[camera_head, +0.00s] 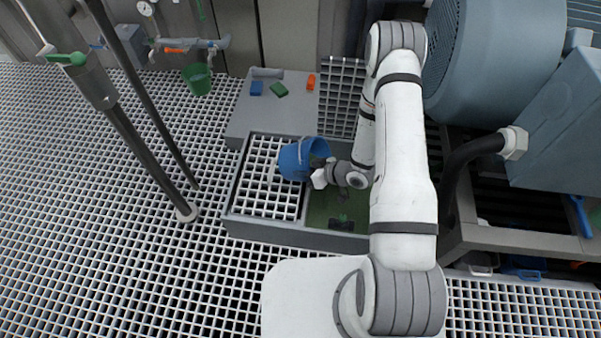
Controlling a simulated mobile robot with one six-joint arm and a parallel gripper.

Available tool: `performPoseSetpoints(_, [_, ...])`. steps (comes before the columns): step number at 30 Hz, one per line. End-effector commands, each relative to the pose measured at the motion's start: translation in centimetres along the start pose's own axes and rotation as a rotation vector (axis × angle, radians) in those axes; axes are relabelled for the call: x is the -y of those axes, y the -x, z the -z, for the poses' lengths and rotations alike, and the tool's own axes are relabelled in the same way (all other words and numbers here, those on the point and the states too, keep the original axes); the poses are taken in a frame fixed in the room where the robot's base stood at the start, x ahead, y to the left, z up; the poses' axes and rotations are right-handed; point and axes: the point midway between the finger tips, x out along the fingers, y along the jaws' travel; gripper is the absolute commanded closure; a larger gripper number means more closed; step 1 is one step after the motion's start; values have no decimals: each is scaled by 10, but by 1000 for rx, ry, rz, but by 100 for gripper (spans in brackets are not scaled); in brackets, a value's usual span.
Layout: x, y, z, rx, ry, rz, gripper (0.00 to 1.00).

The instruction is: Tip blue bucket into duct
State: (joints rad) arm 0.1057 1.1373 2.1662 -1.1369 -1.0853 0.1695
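The blue bucket (297,162) is at the middle of the view, tilted, with its mouth turned up and to the right. It is above the grey-rimmed duct (262,231), near the edge between the duct's grating and its open part. The open part of the duct (322,205) shows a dark green bottom. My gripper (318,176) is at the bucket's right side and touches or nearly touches it. The fingers are small and partly hidden, so I cannot tell whether they are closed on the bucket. The bucket's contents are not visible.
A grey plate (243,118) behind the duct carries small blue, green and orange items. A dark pole (150,160) stands left of the duct. Large machinery (495,60) fills the right.

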Motion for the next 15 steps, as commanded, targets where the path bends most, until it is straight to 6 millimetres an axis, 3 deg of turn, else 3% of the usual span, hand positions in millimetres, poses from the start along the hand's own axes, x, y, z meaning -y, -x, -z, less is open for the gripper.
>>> performPoseSetpoints(15, [-1,2,-2,-59,-3,24,100])
